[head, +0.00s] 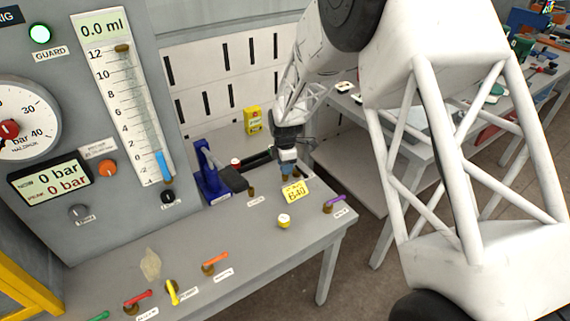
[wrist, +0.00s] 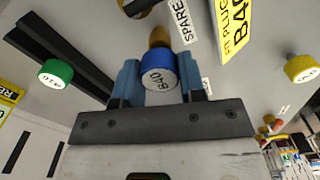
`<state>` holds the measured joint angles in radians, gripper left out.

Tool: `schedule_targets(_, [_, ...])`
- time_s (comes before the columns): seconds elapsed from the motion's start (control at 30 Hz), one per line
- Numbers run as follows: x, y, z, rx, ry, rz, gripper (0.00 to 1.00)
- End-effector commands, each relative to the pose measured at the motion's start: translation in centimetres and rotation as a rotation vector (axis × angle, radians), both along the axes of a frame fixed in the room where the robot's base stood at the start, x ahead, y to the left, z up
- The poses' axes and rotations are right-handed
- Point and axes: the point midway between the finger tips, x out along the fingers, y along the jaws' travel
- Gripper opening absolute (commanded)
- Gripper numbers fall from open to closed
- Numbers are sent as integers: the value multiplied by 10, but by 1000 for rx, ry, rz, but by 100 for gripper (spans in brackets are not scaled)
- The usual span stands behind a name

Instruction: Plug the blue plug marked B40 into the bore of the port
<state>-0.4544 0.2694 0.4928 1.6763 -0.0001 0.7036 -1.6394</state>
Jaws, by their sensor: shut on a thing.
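The blue plug marked B40 (wrist: 158,78) sits between the two blue fingers of my gripper (wrist: 160,84) in the wrist view, its marked face toward the camera. My gripper is shut on it. A brass-coloured piece (wrist: 160,38) shows just beyond the plug; I cannot tell whether it is the plug's nose or a fitting on the bench. In the head view my gripper (head: 288,172) is low over the bench top, behind a yellow B40 card (head: 295,191). The port's bore is not clearly visible.
A yellow plug (head: 284,221) stands on the bench (head: 255,275) in front of the card. A blue stand (head: 209,172) and a brass stub (head: 251,191) are left of my gripper. A green plug (wrist: 55,73) shows in the wrist view. A purple-handled valve (head: 335,203) is at right.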

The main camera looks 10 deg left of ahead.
Motion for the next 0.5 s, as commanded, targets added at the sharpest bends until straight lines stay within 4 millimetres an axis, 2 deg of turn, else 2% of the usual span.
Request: schedule_targets(0.5, [0, 0, -9, 0, -1, 0, 14])
